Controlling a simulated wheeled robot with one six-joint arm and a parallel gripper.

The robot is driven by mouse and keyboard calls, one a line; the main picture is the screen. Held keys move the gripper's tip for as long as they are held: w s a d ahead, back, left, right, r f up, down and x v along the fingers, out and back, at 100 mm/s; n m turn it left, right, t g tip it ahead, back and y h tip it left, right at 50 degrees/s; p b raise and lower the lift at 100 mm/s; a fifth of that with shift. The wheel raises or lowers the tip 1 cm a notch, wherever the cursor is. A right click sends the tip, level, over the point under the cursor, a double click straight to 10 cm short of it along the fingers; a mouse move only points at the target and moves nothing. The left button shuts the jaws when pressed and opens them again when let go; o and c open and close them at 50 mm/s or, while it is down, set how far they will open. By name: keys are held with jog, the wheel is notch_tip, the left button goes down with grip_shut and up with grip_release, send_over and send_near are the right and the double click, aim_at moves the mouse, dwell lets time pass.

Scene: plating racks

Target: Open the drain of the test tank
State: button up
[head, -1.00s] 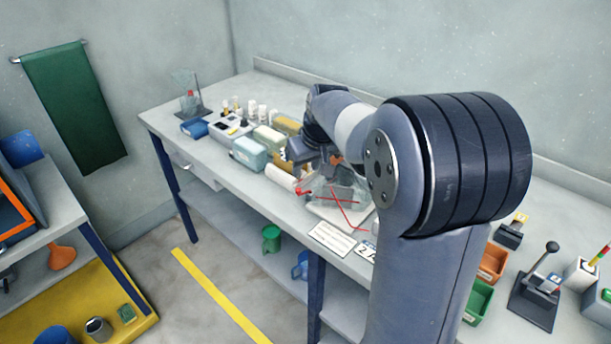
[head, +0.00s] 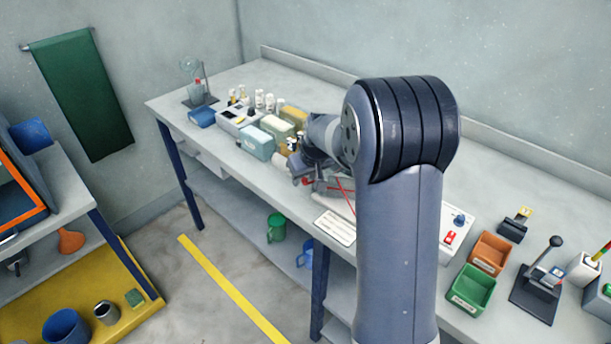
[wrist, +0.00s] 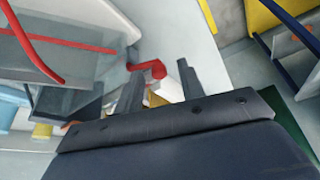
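The test tank is a clear box with red lines (wrist: 60,40) at the upper left of the wrist view. In the head view my arm hides most of it, and a red line (head: 344,184) shows beside the arm. A red drain lever (wrist: 149,68) stands out at the tank's side in the wrist view. My gripper (wrist: 160,70) is open, its two fingers apart, with the red lever showing between and just beyond the fingertips. I cannot tell whether they touch. In the head view my gripper (head: 308,172) is low over the bench, partly hidden.
Pale blue and yellow containers (head: 256,143) and small white bottles (head: 264,100) stand left of my gripper on the bench (head: 225,160). A white label card (head: 335,228) lies at the front edge. Green (head: 470,290) and orange bins (head: 490,253) and a lever box (head: 540,285) stand at right.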

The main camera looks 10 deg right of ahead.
jog(key=shift+c, duration=0.5)
grip_shut()
